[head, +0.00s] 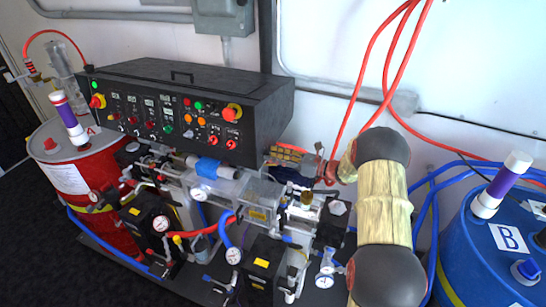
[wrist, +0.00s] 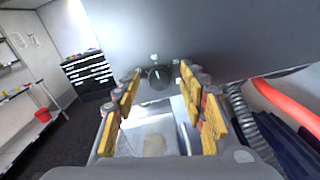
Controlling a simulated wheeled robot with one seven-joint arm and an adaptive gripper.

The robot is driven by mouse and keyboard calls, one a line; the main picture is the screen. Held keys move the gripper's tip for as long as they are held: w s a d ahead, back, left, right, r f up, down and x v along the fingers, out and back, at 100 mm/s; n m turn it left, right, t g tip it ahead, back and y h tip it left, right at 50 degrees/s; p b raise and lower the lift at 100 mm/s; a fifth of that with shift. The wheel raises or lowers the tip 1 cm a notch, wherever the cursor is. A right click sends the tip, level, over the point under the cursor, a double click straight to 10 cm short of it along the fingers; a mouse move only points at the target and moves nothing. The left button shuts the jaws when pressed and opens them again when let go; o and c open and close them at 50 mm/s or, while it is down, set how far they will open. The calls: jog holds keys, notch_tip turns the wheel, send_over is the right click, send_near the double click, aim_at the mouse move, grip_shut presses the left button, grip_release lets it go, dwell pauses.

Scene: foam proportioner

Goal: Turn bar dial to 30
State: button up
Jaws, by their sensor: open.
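A dark round knob (wrist: 158,76), likely the bar dial, sits on a grey panel face in the wrist view. Small marks surround it, too small to read. My gripper (wrist: 160,88) is open, with yellow pads on either side of the view. The knob appears between and beyond the fingertips, and I see no contact. In the head view my gripper (head: 292,156) is beside the lower right end of the black control box (head: 185,85). The knob cannot be made out in the head view.
Pumps, gauges and hoses crowd the space below the control box. A red drum (head: 85,180) stands at left and a blue drum (head: 480,250) at right. A red hose (wrist: 285,105) runs close to the right of my gripper.

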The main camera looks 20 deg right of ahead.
jog(key=shift+w+a, duration=0.2)
jog(key=shift+w, duration=0.05)
jog(key=shift+c, duration=0.4)
grip_shut()
